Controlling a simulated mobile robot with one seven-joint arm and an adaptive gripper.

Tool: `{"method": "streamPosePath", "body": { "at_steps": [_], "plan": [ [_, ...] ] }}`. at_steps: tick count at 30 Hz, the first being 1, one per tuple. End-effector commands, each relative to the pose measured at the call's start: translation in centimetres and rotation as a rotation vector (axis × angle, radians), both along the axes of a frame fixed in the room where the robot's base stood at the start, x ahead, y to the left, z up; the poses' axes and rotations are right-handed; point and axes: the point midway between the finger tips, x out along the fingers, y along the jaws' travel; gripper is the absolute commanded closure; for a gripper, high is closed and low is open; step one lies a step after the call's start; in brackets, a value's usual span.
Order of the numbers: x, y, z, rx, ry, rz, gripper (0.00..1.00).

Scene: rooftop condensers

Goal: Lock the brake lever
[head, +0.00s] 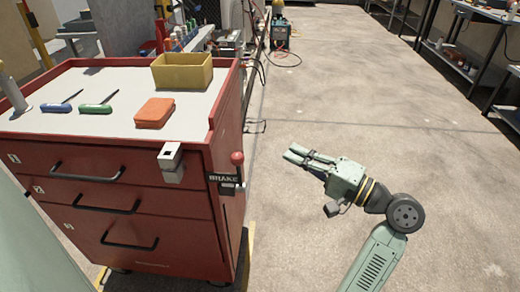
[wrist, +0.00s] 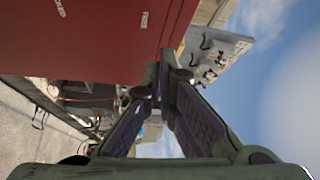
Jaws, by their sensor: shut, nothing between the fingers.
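The brake lever (head: 237,159) has a round red knob on a short stem and stands at the right front corner of the red tool cart (head: 105,155). A dark plate marked BRAKE (head: 222,178) is just left of it. I cannot make out the lever in the wrist view. My gripper (head: 293,153) is right of the lever, apart from it, with its fingers pointing left toward the cart. In the wrist view its fingers (wrist: 160,85) meet at the tips and hold nothing. The red side of the cart (wrist: 100,35) fills the upper left there.
The cart top holds a yellow bin (head: 182,76), an orange block (head: 155,113), and blue (head: 57,108) and green (head: 96,109) tools. A pale block (head: 171,162) juts from the cart front. Concrete floor (head: 330,90) is clear beyond my arm. Shelves (head: 462,62) stand right.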

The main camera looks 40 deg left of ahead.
Motion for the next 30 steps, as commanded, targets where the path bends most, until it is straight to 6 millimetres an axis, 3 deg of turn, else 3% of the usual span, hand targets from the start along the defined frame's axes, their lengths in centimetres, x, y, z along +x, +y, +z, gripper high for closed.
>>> {"method": "streamPosePath", "body": {
  "at_steps": [5, 18, 24, 30],
  "plan": [
    [-0.1, 1.3, 0.2, 0.0, 0.0, 0.003, 1.0],
    [-0.4, 10.2, 1.2, 0.0, -0.001, 0.004, 1.0],
    [-3.0, 9.0, 0.5, -0.001, 0.0, 0.0, 1.0],
    [-3.9, 8.6, 0.3, 0.0, -0.001, -0.001, 1.0]
  ]
}}
